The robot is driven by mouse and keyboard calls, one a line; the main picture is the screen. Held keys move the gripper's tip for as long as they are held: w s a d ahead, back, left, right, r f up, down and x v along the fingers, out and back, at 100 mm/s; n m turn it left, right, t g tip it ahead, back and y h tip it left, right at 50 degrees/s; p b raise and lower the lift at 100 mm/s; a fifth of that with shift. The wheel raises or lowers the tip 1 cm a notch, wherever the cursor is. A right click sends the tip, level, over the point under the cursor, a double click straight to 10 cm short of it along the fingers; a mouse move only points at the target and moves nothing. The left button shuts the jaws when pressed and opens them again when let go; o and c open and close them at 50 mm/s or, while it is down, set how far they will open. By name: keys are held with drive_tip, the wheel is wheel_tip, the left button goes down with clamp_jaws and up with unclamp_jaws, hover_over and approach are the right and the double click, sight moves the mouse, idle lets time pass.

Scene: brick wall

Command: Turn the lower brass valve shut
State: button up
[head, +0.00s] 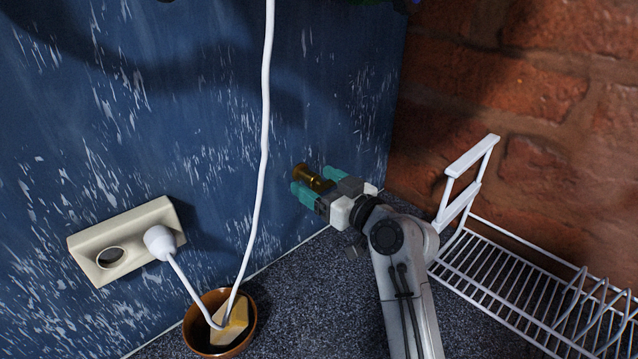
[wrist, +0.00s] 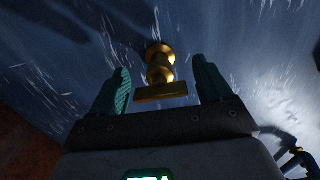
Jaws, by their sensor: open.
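A brass valve (head: 308,174) sticks out from the blue wall, low down near the corner. My gripper (head: 314,184) is at the valve, its two teal fingers apart on either side of it. In the wrist view, the valve (wrist: 159,68) shows a round brass body with a flat bar handle lying crosswise at its near end. The handle is between the open fingers of my gripper (wrist: 162,86), with a visible gap to each finger. In the head view, part of the valve is hidden behind my gripper.
A white wire rack (head: 500,275) stands to the right by the brick wall. A cream socket (head: 100,235) holds a white plug (head: 160,242). Dark blue pipework (wrist: 297,158) shows in the wrist view.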

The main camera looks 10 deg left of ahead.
drive_tip(key=v, duration=1)
drive_tip(key=shift+s+d, duration=0.25)
drive_tip(key=shift+d, duration=0.05)
drive_tip(key=shift+s+f, duration=0.1)
